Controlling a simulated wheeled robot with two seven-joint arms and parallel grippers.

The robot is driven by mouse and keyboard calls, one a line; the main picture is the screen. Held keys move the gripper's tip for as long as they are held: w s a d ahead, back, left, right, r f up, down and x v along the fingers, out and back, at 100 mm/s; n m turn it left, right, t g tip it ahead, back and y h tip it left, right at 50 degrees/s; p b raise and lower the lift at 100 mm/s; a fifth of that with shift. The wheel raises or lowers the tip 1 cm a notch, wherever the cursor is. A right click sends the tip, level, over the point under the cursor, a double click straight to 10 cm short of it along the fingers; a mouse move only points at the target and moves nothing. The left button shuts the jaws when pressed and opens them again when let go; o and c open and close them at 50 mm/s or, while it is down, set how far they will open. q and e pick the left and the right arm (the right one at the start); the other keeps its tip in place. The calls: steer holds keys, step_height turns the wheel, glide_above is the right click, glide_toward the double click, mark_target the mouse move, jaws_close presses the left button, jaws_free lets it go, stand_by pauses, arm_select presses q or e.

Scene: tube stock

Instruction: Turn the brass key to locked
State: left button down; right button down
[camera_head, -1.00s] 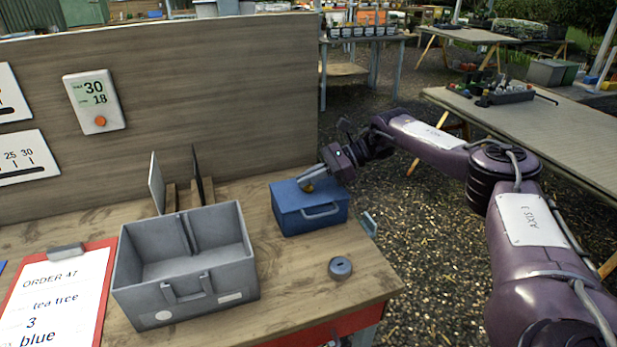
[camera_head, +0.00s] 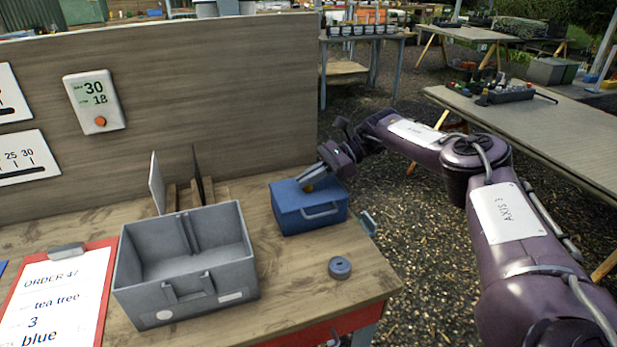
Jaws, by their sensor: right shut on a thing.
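The brass key (camera_head: 308,188) shows as a small yellow spot on top of the blue metal box (camera_head: 300,215), near its back right. My right gripper (camera_head: 308,181) reaches down over the box lid from the right and is shut on the key. The fingers hide most of the key, so I cannot tell its exact angle. The box is closed, with its handle facing front. My left gripper is not in view.
A clipboard (camera_head: 62,295) lies at the left. A wooden panel (camera_head: 215,100) stands behind. Bare bench top lies between grey box and puck.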

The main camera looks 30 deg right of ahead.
steer(key=c, duration=1.6)
jaws_free()
steer(key=b+v, duration=0.1)
steer(key=v, duration=0.6)
steer(key=shift+f+b, duration=0.1)
steer(key=shift+b, duration=0.25)
steer(key=shift+d+r, duration=0.25)
steer(key=shift+d, duration=0.1)
